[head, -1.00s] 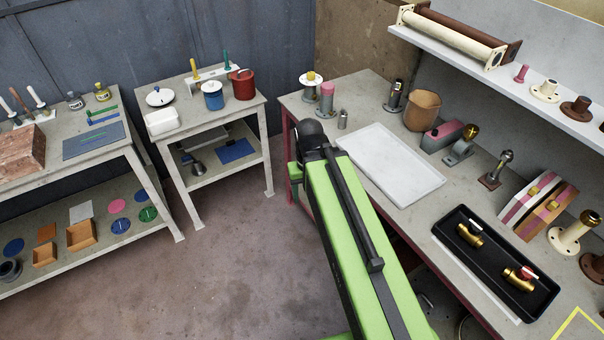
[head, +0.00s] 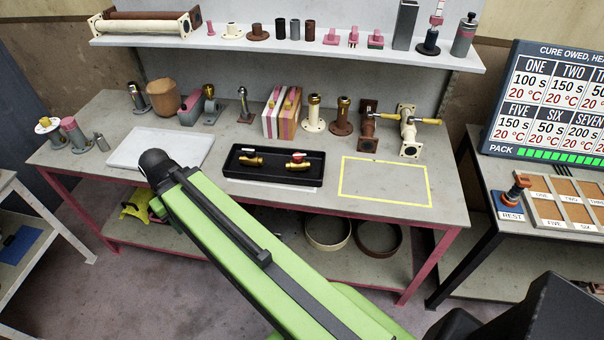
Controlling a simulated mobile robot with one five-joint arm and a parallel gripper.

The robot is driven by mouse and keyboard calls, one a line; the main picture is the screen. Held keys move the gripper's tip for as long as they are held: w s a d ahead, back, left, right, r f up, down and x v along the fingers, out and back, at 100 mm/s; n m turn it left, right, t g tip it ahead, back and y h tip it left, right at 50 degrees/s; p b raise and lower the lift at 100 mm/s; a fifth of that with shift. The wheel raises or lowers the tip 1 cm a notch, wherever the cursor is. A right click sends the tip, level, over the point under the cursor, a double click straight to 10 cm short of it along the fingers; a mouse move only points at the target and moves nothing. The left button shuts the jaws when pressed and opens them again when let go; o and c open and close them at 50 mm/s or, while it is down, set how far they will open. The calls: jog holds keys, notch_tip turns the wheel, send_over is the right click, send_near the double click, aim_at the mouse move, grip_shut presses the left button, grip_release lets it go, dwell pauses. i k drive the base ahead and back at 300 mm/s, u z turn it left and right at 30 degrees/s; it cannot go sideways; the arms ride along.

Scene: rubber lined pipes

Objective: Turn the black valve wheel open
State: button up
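I cannot make out a black valve wheel in the head view. Two brass valves lie in a black tray (head: 235,173) on the workbench. The left brass valve (head: 252,161) has a small handle whose colour is hard to tell. The right brass valve (head: 298,162) has a red handle. My green arm reaches from the lower right up to a dark rounded joint in front of the white tray. My gripper is not visible, so its state does not show.
The workbench holds a white tray (head: 137,158), a yellow-outlined empty area (head: 385,180), and flanged pipe pieces, including a cream one with yellow handles (head: 408,130). A shelf (head: 270,48) runs above. At right stand a timing board (head: 550,105) and a compartment rack (head: 562,213).

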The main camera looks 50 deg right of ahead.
aim_at(250, 152)
jog(key=u, duration=0.25)
jog(key=k, duration=0.35)
jog(key=z, duration=0.7)
jog(key=i, duration=0.85)
jog(key=u, duration=0.2)
jog(key=k, duration=0.55)
jog(key=z, duration=0.4)
jog(key=i, duration=0.5)
jog(key=z, duration=0.1)
